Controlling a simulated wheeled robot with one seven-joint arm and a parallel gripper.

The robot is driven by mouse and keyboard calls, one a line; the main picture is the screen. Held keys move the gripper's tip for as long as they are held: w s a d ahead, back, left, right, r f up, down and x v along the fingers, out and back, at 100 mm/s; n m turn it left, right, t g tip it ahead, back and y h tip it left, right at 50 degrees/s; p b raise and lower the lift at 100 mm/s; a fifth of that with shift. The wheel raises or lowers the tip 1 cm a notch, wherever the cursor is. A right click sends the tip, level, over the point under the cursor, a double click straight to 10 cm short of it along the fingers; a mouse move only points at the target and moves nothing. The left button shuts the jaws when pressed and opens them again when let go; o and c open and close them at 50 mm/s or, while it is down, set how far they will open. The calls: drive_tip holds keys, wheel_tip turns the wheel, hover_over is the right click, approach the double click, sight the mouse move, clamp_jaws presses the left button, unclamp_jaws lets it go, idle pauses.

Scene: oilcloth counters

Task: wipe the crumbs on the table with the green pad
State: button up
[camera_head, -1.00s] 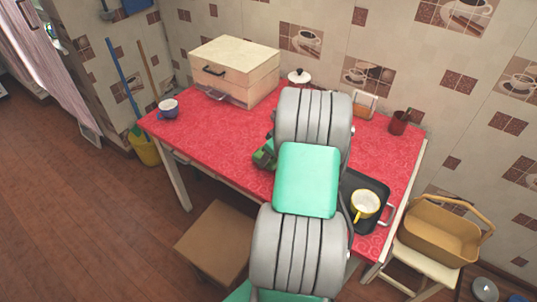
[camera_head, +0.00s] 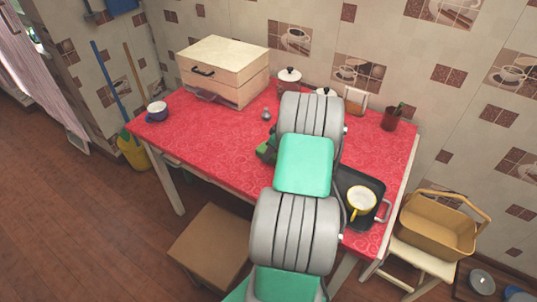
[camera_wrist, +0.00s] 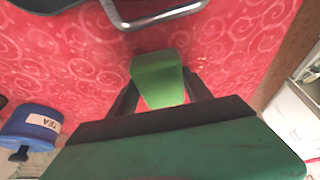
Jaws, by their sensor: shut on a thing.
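My gripper (camera_wrist: 158,98) is shut on the green pad (camera_wrist: 158,78), which sits between its fingers over the red table in the wrist view. I cannot tell whether the pad touches the cloth. In the head view my own arm hides the pad and most of the gripper. The red table (camera_head: 215,135) has a swirl-patterned cloth.
A black tray (camera_head: 374,185) with a yellow mug (camera_head: 361,201) lies right of my arm; its handle (camera_wrist: 160,18) is close to the pad. A blue tea tin (camera_wrist: 32,128), wooden box (camera_head: 222,68), purple-blue cup (camera_head: 157,112) and dark red cup (camera_head: 391,121) stand around. The table's left part is mostly clear.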

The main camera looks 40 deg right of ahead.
sight(259, 167)
drive_tip(key=shift+w+d, duration=0.2)
drive_tip(key=shift+d, duration=0.65)
drive_tip(key=shift+a, duration=0.4)
drive_tip(key=shift+s+a, duration=0.25)
drive_tip(key=shift+a, duration=0.5)
drive_tip(key=shift+s+a+p, duration=0.15)
drive_tip(key=shift+s+a, duration=0.05)
drive_tip(key=shift+a, duration=0.8)
drive_tip(key=shift+s+a+p, duration=0.1)
drive_tip(key=shift+s+a, duration=0.15)
drive_tip(key=shift+a, duration=0.75)
drive_tip(key=shift+s+a+p, duration=0.15)
drive_tip(key=shift+s+a, duration=0.05)
drive_tip(key=shift+a, duration=0.8)
wheel_tip(259, 167, up, 8)
drive_tip(key=p, duration=0.4)
drive_tip(key=shift+d, duration=0.1)
